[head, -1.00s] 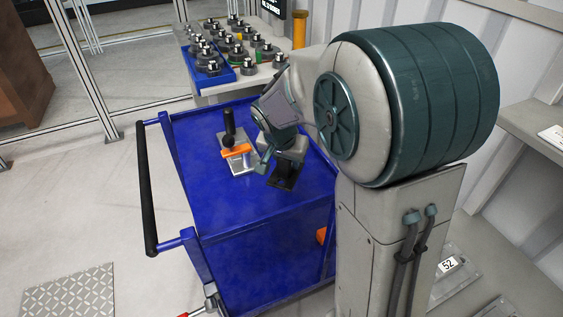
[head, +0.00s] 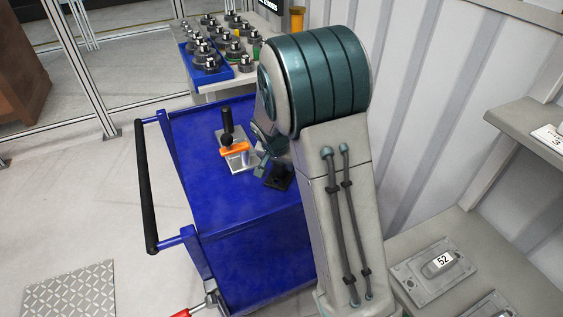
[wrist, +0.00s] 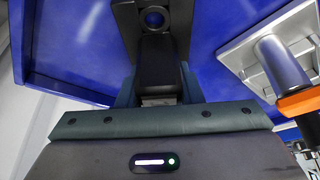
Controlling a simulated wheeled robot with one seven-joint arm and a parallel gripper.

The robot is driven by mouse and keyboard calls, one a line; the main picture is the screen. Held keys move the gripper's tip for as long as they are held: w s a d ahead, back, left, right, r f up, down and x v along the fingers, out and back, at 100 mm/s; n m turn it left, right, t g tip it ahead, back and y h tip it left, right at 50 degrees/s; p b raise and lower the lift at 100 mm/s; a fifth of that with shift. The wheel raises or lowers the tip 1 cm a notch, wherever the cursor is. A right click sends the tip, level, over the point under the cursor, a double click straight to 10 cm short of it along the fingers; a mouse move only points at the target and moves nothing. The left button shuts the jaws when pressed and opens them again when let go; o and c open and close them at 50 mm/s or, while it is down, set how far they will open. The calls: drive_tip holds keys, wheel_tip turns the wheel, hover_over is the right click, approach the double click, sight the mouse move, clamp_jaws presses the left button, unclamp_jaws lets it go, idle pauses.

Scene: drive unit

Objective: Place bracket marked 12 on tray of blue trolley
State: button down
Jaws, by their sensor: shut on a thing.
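My gripper (head: 268,166) is shut on a black bracket (head: 279,178), low over the right side of the blue trolley's tray (head: 200,190). In the wrist view the bracket (wrist: 155,65) points away from the jaws, with a round hole in its plate, and the blue tray (wrist: 80,35) lies behind it. I cannot tell whether the bracket touches the tray. No number shows on the bracket. My arm hides part of the tray's right side.
A metal plate with an orange-handled clamp (head: 236,149) stands on the tray just left of the bracket. The tray's front left is clear. Several tool holders (head: 206,60) stand on a bench behind. A part marked 52 (head: 440,262) lies at right.

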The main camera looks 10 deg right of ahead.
drive_tip(key=c, duration=1)
unclamp_jaws()
drive_tip(key=shift+f, duration=0.1)
drive_tip(key=shift+r, duration=0.3)
drive_tip(key=v, duration=1.1)
drive_tip(key=s+r+n, duration=0.1)
drive_tip(key=s+n, duration=0.1)
drive_tip(key=s, duration=0.6)
drive_tip(key=s+d+n+y, duration=0.1)
drive_tip(key=s+n, duration=0.1)
drive_tip(key=s, duration=0.6)
drive_tip(key=s+d+r+n+y, duration=0.1)
drive_tip(key=s+n, duration=0.1)
drive_tip(key=s, duration=0.6)
drive_tip(key=shift+r+n+g, duration=0.3)
drive_tip(key=shift+g, duration=0.1)
drive_tip(key=shift+w, duration=0.1)
